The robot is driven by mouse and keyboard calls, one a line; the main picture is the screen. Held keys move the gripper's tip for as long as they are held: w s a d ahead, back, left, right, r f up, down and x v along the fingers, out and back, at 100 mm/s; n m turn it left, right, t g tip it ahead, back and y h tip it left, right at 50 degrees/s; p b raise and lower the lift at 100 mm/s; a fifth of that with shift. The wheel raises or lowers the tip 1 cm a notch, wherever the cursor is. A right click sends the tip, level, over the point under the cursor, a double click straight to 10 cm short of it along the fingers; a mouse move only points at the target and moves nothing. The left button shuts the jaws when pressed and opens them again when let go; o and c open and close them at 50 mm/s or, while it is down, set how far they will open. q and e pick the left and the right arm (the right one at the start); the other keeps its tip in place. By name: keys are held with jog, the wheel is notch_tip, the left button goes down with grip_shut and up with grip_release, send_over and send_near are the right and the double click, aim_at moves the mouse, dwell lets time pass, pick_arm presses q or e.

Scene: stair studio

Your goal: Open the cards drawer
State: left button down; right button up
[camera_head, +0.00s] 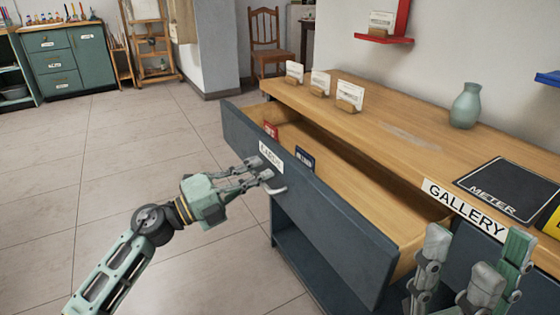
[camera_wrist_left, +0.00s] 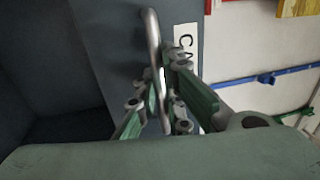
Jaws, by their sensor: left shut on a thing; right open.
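The cards drawer (camera_head: 325,213) is a wide dark blue-grey front with a wooden inside, and it stands pulled out from the wooden-topped cabinet. A white label (camera_head: 271,158) is on its front, partly covered by my gripper. My left gripper (camera_head: 268,176) is shut on the drawer's metal handle (camera_head: 279,190). In the left wrist view the handle (camera_wrist_left: 152,45) runs between the fingers, beside the label (camera_wrist_left: 186,38). Inside the drawer are a red card (camera_head: 270,130) and a dark blue labelled card (camera_head: 305,159). My right gripper (camera_head: 468,270) is open and empty at the lower right, near the cabinet's front.
On the cabinet top (camera_head: 400,135) stand several white cards in wooden holders (camera_head: 349,96), a grey-green vase (camera_head: 466,106) and a black METER mat (camera_head: 508,189). A GALLERY sign (camera_head: 463,207) is on the front edge. Tiled floor (camera_head: 120,180) is clear left of the drawer.

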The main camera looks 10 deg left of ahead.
pick_arm(q)
jog(key=shift+r+v, duration=0.2)
jog(key=shift+v, duration=0.75)
jog(key=shift+r+v, duration=0.15)
jog(key=shift+v, duration=0.8)
jog(key=c, duration=2.1)
grip_release()
jog(key=shift+a, duration=0.1)
jog(key=v, duration=1.2)
jog(key=shift+s, duration=0.1)
jog(key=shift+f, duration=0.1)
